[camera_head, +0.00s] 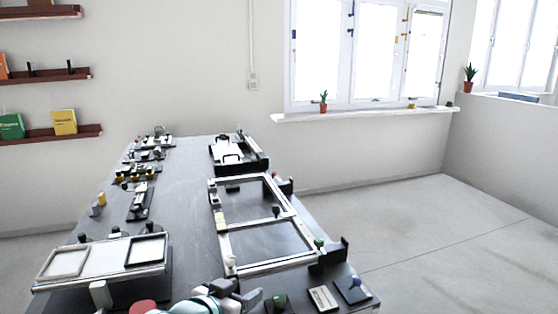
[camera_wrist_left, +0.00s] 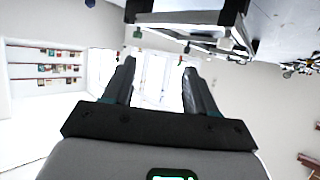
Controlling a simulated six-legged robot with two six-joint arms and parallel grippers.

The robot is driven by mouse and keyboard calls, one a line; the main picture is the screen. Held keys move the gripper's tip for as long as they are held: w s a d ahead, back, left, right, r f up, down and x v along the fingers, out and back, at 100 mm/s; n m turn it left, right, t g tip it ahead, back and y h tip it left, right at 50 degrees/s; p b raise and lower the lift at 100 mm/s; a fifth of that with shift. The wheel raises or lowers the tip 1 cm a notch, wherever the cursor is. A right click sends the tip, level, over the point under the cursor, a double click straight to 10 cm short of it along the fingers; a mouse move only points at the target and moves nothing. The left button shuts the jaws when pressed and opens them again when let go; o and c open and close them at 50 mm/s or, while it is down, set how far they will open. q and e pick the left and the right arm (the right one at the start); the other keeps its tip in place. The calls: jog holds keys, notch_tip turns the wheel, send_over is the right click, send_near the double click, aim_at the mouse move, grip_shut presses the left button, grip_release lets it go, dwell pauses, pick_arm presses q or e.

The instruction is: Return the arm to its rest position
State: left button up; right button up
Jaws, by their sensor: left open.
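My left arm (camera_head: 200,302) shows in white and teal at the bottom edge of the head view. Its left gripper (camera_head: 246,292) is low over the near end of the dark table (camera_head: 190,215). In the left wrist view the left gripper (camera_wrist_left: 158,63) has its two dark fingers wide apart, with nothing between them. My right arm and gripper are not in view.
A framed panel (camera_head: 213,197) lies along the table's right side, near the gripper. A tray with two frames (camera_head: 103,259) stands at the near left. The table's middle strip is clear.

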pick_arm(q)
jog(key=s+a+f+n+g+y+p, duration=0.1)
jog(key=s+f+n+g, duration=0.3)
jog(key=f, duration=0.7)
jog(key=s+a+f+g+y+p, duration=0.15)
jog(key=s+f, duration=0.35)
jog(key=f, duration=0.5)
jog(key=s+f+n+g, duration=0.1)
jog(key=s+f+g, duration=0.2)
jog(key=s, duration=0.6)
jog(key=s+a+f+n+g+p, duration=0.1)
jog(key=s+f+n+g, duration=0.1)
jog(key=s+f, duration=0.6)
jog(key=shift+s+a+f+g, duration=0.25)
jog(key=shift+s+g, duration=0.2)
jog(key=shift+s, duration=0.65)
jog(key=shift+w+h, duration=0.1)
jog(key=shift+h, duration=0.15)
